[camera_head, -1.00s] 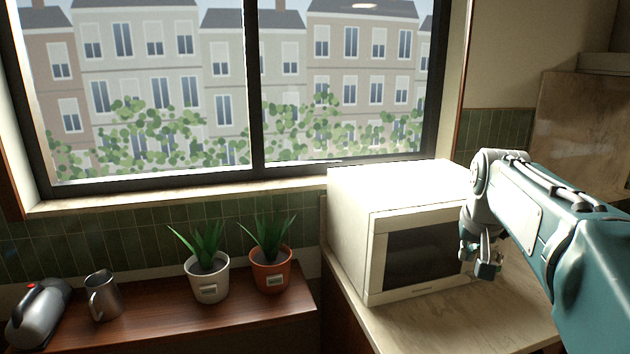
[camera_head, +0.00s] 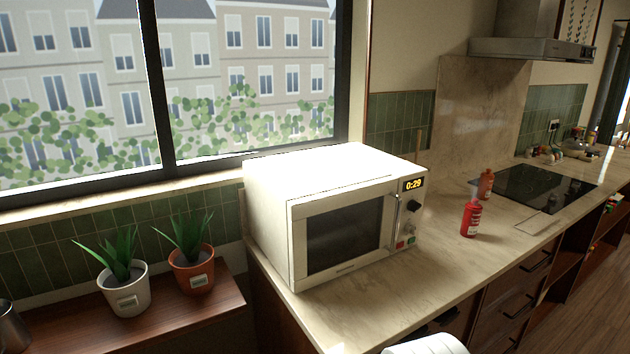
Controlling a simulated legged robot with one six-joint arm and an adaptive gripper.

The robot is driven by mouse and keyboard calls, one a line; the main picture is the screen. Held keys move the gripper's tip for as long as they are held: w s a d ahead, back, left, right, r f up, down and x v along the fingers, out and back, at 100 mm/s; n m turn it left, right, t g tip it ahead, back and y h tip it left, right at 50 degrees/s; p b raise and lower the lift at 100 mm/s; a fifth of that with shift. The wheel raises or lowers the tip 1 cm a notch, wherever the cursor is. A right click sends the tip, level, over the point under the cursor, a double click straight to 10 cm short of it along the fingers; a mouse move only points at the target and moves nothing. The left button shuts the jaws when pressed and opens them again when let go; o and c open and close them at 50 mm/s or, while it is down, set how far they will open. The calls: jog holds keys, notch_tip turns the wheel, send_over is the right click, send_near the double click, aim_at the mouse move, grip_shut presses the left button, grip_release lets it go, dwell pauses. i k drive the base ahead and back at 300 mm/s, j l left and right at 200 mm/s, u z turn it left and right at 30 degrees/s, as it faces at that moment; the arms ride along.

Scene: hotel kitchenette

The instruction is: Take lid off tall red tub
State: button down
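A red container (camera_head: 470,219) stands upright on the counter, between the microwave and the hob. It looks like a bottle, with a pale label and a light narrow top. A second, orange-brown bottle (camera_head: 486,185) stands just behind it, to the right. I cannot tell whether either one is the tall red tub, and I make out no separate lid. My gripper is out of the picture. A rounded white part at the bottom edge looks like part of my own body.
A cream microwave (camera_head: 320,224) reading 0:29 stands on the near counter (camera_head: 385,296). A black hob (camera_head: 545,188) lies to the right, under a hood (camera_head: 530,50). Two potted plants stand on a wooden shelf (camera_head: 190,321) at left. Counter space before the red container is clear.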

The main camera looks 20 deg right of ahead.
aim_at(474, 205)
jog(key=z, duration=1.3)
jog(key=i+l+u, duration=0.2)
jog(key=u, duration=0.3)
jog(key=i+l+u, duration=0.15)
jog(key=l+u, duration=0.15)
jog(key=u, duration=0.2)
jog(key=i+l+u, duration=0.1)
jog(key=l, duration=0.4)
jog(key=i+l+u, duration=0.1)
jog(key=l, duration=0.4)
jog(key=i+l+u, duration=0.15)
jog(key=l, duration=0.35)
jog(key=i+l+u, duration=0.1)
jog(key=l, duration=0.4)
jog(key=i+l, duration=0.1)
jog(key=l, duration=0.3)
jog(key=i+l, duration=0.1)
jog(key=l, duration=0.75)
jog(key=i, duration=0.05)
